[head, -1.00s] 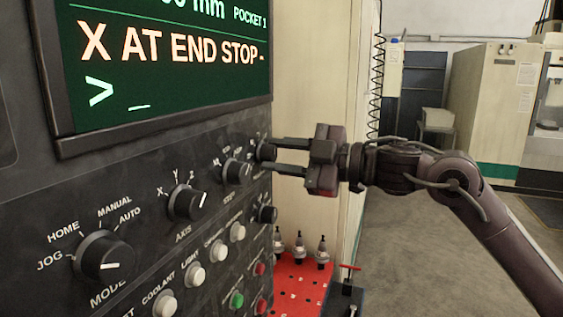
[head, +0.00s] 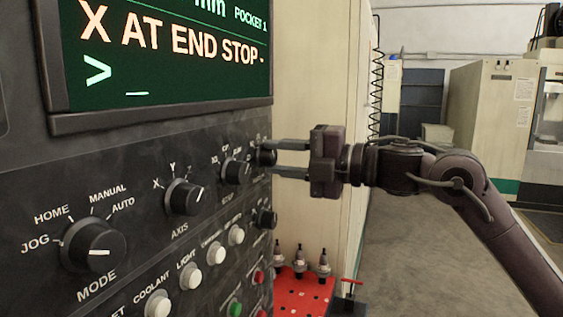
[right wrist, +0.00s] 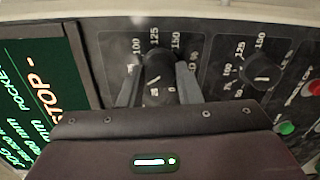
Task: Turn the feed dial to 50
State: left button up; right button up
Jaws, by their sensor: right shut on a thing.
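The black dial (head: 265,152) at the right end of the upper dial row is partly hidden by my right gripper. My right gripper (head: 273,158) comes from the right, its two fingers on either side of this dial. In the right wrist view the gripped dial (right wrist: 156,76) stands between the fingers, with 100, 125 and 150 marked around it; its name and exact setting cannot be read. A second, similar dial (right wrist: 259,70) there also carries 100, 125 and 150. It shows in the head view (head: 265,218) below the gripped one. My left gripper is out of view.
The panel also holds the MODE (head: 94,246), AXIS (head: 184,197) and STEP (head: 236,171) dials, with button rows below. The screen (head: 165,50) above reads "X AT END STOP". A red rack (head: 305,293) with tool holders stands beyond the panel. Open floor lies to the right.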

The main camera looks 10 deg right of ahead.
jog(key=shift+f+n, duration=0.1)
jog(key=shift+n, duration=0.3)
jog(key=o, duration=1)
jog(key=shift+s+d+b, duration=0.2)
jog(key=shift+d+b, duration=0.15)
jog(key=shift+b, duration=0.05)
jog(key=b+v, duration=0.3)
jog(key=v, duration=0.4)
jog(key=shift+s, duration=0.1)
